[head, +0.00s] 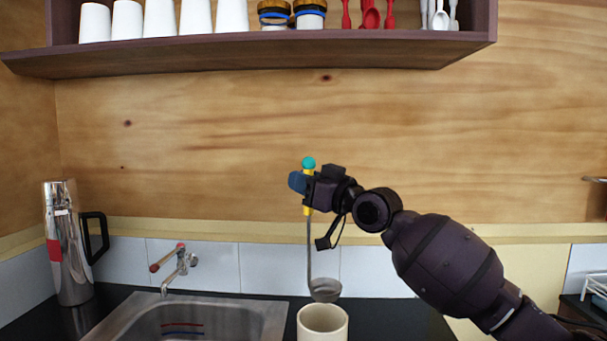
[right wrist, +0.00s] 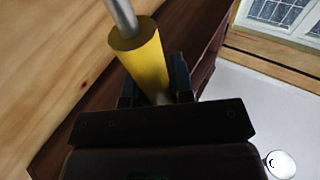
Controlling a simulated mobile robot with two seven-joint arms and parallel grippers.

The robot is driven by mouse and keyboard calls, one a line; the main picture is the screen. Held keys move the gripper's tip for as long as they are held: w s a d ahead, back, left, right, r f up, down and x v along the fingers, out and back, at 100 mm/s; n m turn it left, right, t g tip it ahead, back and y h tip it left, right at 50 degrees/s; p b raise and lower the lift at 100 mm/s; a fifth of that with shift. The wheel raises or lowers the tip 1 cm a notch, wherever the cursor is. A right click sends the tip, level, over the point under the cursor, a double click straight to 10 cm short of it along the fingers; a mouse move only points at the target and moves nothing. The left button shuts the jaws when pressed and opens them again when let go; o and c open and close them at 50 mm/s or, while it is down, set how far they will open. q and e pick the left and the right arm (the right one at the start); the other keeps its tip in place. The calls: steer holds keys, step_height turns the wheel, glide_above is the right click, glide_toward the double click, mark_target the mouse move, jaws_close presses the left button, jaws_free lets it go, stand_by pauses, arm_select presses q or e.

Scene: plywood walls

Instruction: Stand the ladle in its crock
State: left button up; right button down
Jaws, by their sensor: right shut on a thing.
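The ladle (head: 309,245) hangs upright in the head view, with a teal ball on top, a yellow grip, a grey shaft and its bowl at the bottom. My right gripper (head: 308,190) is shut on the yellow grip, which also shows between the fingers in the right wrist view (right wrist: 145,65). The cream crock (head: 323,324) stands on the counter at the bottom centre. The ladle's bowl appears just above the crock's rim; I cannot tell whether it is exactly over the opening. My left gripper is not in view.
A steel sink (head: 200,308) with a tap (head: 180,265) lies left of the crock. A metal flask (head: 66,245) stands at the far left. A wooden shelf (head: 250,58) with white cups and utensils runs above. A white rack (head: 596,286) is at the right edge.

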step_height(320, 180, down, 12)
steer(key=b, duration=0.4)
stand_by(1.1)
steer(key=shift+f, duration=0.1)
steer(key=c, duration=0.9)
jaws_free()
steer(key=v, duration=1)
steer(key=shift+s+d, duration=0.25)
steer(key=shift+d, duration=0.1)
